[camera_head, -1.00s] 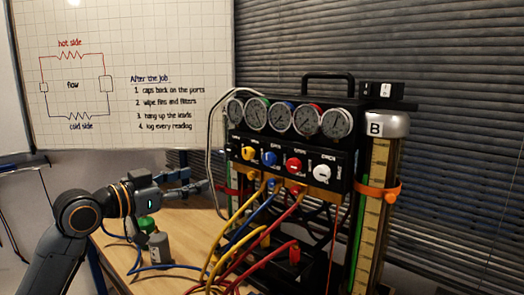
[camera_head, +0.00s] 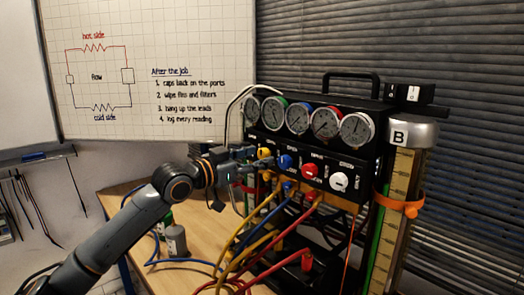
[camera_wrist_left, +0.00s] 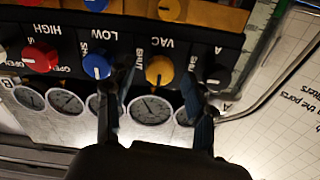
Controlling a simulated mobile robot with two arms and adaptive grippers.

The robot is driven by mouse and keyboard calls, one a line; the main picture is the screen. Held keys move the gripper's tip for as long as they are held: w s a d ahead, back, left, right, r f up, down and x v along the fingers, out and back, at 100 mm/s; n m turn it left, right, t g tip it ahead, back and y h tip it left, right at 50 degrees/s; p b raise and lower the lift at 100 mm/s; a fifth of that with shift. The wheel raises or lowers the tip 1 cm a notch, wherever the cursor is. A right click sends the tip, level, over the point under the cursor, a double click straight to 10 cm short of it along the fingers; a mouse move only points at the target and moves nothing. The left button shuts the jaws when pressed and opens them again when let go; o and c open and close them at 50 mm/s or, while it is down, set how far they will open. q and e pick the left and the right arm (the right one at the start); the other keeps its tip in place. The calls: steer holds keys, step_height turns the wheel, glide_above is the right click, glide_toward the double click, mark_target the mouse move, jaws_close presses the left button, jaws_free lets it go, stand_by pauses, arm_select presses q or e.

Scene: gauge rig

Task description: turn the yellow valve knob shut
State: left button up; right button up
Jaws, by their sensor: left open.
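In the wrist view my left gripper's fingers (camera_wrist_left: 156,78) show on either side of the yellow knob. I cannot tell whether they touch it. My right gripper is not in view.
The blue knob (camera_head: 285,161) is close beside the yellow one, then the red knob (camera_head: 310,171) and white knob (camera_head: 338,181). A black knob (camera_wrist_left: 217,75) is on the other side. Yellow, blue and red hoses (camera_head: 262,215) hang below. A grey cylinder (camera_head: 176,240) stands on the table.

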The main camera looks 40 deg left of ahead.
arm_select(q)
steer(key=shift+w+d+p, duration=0.1)
steer(key=shift+w+p, duration=0.25)
steer(key=shift+w, duration=0.8)
jaws_close()
